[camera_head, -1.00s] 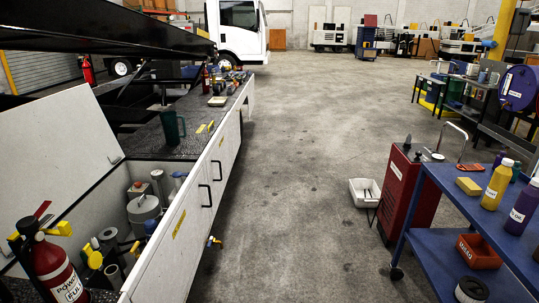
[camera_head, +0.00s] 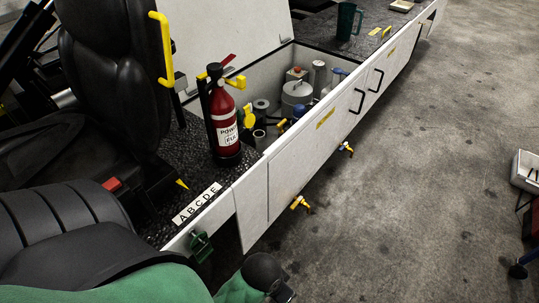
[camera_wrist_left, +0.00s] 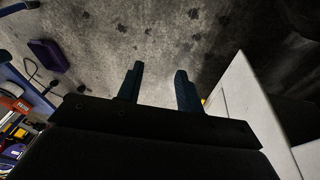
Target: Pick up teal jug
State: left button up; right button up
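The teal jug (camera_head: 348,22) stands upright on the dark speckled top of the white cabinet, near the top edge of the head view. Its handle faces right. The wrist view does not show the jug. My left gripper (camera_wrist_left: 160,82) shows in the left wrist view with its two dark fingers apart and nothing between them. Bare concrete floor lies beyond the fingers. I cannot make out either gripper in the head view, and my right gripper is not in view.
A red fire extinguisher (camera_head: 224,125) stands beside an open cabinet bin (camera_head: 262,75) holding canisters. A raised white lid (camera_head: 220,40) leans behind it. A black seat (camera_head: 108,80) is at left. The floor at right is mostly clear.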

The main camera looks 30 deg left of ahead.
aim_at(347, 11)
jog(key=i+u, duration=0.1)
jog(key=i, duration=0.5)
jog(key=i+l+u, duration=0.15)
jog(key=i, duration=0.5)
jog(key=u, duration=1.6)
